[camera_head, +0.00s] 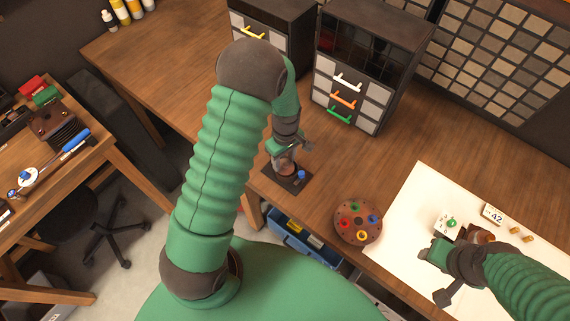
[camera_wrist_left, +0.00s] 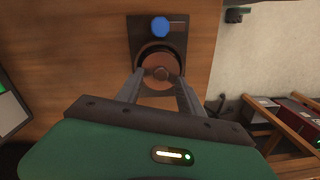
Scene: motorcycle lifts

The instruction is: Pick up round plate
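A round copper-brown disc (camera_wrist_left: 160,70) sits on a small dark square base (camera_wrist_left: 143,32) with a blue knob (camera_wrist_left: 160,27). In the head view this base (camera_head: 297,184) lies near the table's front edge, and the blue knob (camera_head: 300,175) shows there too. My left gripper (camera_head: 284,168) is over the base. In the wrist view its two fingers (camera_wrist_left: 160,88) are apart, one on each side of the disc; I cannot tell whether they touch it. A larger round brown plate (camera_head: 344,211) with several coloured pieces lies to the right. My right gripper (camera_head: 428,252) is over the white sheet, its fingers unclear.
Drawer cabinets (camera_head: 372,65) stand at the back. A white sheet (camera_head: 403,215) with a white box (camera_head: 446,222), a "42" card (camera_head: 493,213) and small brass pieces covers the right side. A blue bin (camera_head: 290,236) is below the front edge. The table's middle is clear.

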